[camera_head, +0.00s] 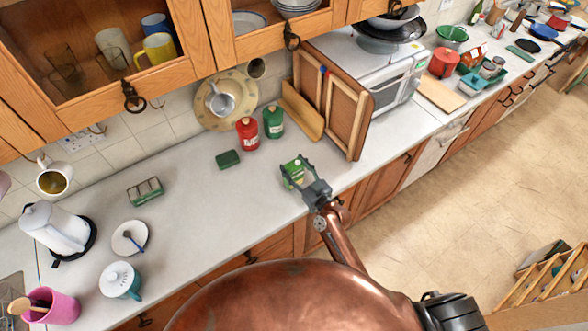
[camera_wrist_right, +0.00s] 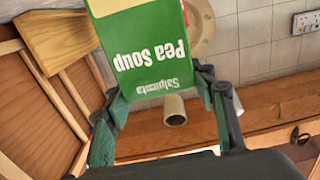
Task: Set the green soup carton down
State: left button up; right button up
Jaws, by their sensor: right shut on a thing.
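The green soup carton (camera_head: 293,170), labelled Pea Soup, is held over or on the worktop (camera_head: 215,205) near its front edge. My right gripper (camera_head: 307,184) is shut on it. In the right wrist view the carton (camera_wrist_right: 145,45) sits between the two fingers (camera_wrist_right: 160,105). That view is upside down, as the lettering and cupboards are, so the carton looks about upright. Its base is out of the wrist view, and I cannot tell whether it touches the worktop. My left gripper is not in view.
A red canister (camera_head: 247,134) and a green canister (camera_head: 273,122) stand behind the carton, with a dark green block (camera_head: 228,159) to the left. A framed wooden panel (camera_head: 345,112) stands behind right, by the microwave (camera_head: 395,85).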

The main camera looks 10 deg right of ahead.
jog(key=shift+d+f, duration=0.1)
jog(key=shift+f, duration=0.85)
jog(key=shift+f, duration=0.1)
jog(key=o, duration=1.7)
jog(key=shift+c, duration=0.2)
jog(key=shift+s, duration=0.2)
jog(key=b+v, duration=0.2)
jog(key=v, duration=0.9)
jog(key=shift+s, duration=0.35)
